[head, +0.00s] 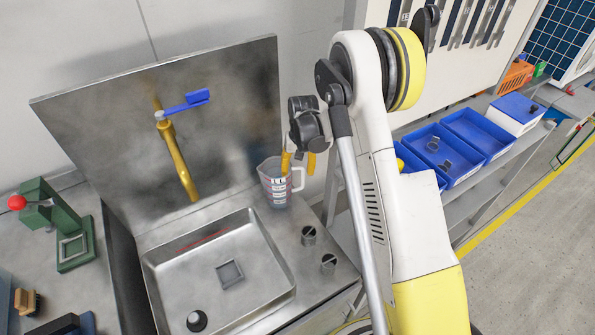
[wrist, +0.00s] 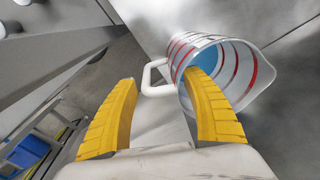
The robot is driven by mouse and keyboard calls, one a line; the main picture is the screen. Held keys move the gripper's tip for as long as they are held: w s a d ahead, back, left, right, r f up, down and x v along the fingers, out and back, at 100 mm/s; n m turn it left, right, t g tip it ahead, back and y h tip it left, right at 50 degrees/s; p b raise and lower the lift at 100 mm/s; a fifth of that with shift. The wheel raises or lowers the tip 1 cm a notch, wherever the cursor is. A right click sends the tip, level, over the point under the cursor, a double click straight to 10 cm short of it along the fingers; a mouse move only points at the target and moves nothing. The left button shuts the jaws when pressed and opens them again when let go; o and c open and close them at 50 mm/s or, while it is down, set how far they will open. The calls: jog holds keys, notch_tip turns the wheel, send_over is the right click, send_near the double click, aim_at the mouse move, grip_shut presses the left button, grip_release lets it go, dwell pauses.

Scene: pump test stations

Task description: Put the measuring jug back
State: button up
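The measuring jug (head: 274,187) is clear with red markings and a white handle. It stands upright on the steel ledge at the sink's back right corner. My gripper (head: 298,162) is above its handle side, fingers pointing down and spread. In the wrist view the jug (wrist: 251,82) shows its open mouth with something blue inside. The handle (wrist: 147,78) lies in the gap between the fingers of my gripper (wrist: 160,80). The right finger overlaps the jug's mouth and seems to reach inside the rim; the left finger is outside, beyond the handle. I see no grip on the jug.
The steel sink (head: 165,262) has a yellow tap (head: 178,160) with a blue lever (head: 186,104). Two small metal cups (head: 309,236) are on the ledge in front of the jug. Blue bins (head: 477,134) stand on a shelf at right. A green press (head: 70,225) stands at left.

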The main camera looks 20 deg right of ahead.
jog(key=shift+r, duration=0.15)
jog(key=s+a+r+t+p, duration=0.1)
jog(key=s+r+p, duration=0.15)
jog(key=r, duration=0.85)
jog(key=s+r+p, duration=0.1)
jog(key=s+r, duration=0.3)
jog(key=r, duration=0.7)
jog(key=s+a+r+t, duration=0.1)
jog(key=s+r+t, duration=0.1)
jog(key=s, duration=0.5)
jog(key=s+a+r+n+t, duration=0.1)
jog(key=s+r, duration=0.2)
jog(key=s, duration=0.4)
jog(key=s+a+r+n+t, duration=0.1)
jog(key=s+r+t, duration=0.1)
jog(key=s, duration=0.6)
jog(key=shift+a+r+t+h, duration=0.25)
jog(key=shift+r+t+h, duration=0.05)
jog(key=shift+r, duration=0.5)
jog(key=shift+s, duration=0.1)
